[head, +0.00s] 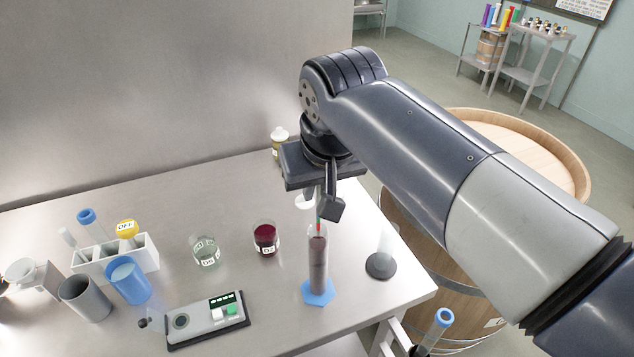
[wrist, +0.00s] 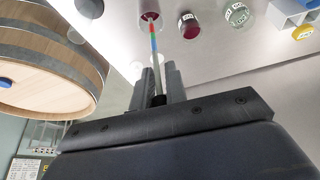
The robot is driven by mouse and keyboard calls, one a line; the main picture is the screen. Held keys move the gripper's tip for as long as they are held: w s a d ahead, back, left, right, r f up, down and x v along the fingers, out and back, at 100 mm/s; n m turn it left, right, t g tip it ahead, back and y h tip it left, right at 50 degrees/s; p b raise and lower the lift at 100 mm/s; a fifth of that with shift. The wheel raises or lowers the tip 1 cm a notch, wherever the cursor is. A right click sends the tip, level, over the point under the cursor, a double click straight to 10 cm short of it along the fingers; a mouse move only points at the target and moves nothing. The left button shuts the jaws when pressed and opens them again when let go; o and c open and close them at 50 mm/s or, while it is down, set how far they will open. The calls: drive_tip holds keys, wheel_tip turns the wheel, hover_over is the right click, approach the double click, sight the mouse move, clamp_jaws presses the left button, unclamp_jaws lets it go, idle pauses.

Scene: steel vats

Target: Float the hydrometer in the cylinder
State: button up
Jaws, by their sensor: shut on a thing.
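The cylinder (head: 318,268) is a tall clear tube with dark pinkish liquid. It stands upright on a blue six-sided foot (head: 318,293) near the table's front right. My gripper (head: 325,203) is above its mouth, pointing down, and is shut on the hydrometer (head: 318,225), a thin stem with red and green bands. In the wrist view the hydrometer (wrist: 153,45) runs from between the fingers (wrist: 158,82) to the cylinder mouth (wrist: 150,17). Its lower end appears to be inside the cylinder; the liquid and glass hide how deep.
A red-wine beaker (head: 265,238) and a clear beaker (head: 206,250) stand left of the cylinder. A dark round stand (head: 381,264) is at its right. A grey meter (head: 208,320), white rack (head: 117,258) and grey cup (head: 84,298) are further left. A wooden barrel (head: 420,235) adjoins the table's right edge.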

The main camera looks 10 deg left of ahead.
drive_tip(key=shift+f+b, duration=1.75)
drive_tip(key=shift+f, duration=0.85)
drive_tip(key=o, duration=0.8)
drive_tip(key=shift+o, duration=0.2)
drive_tip(key=v, duration=1)
drive_tip(key=shift+s+r, duration=0.15)
drive_tip(key=shift+r, duration=0.25)
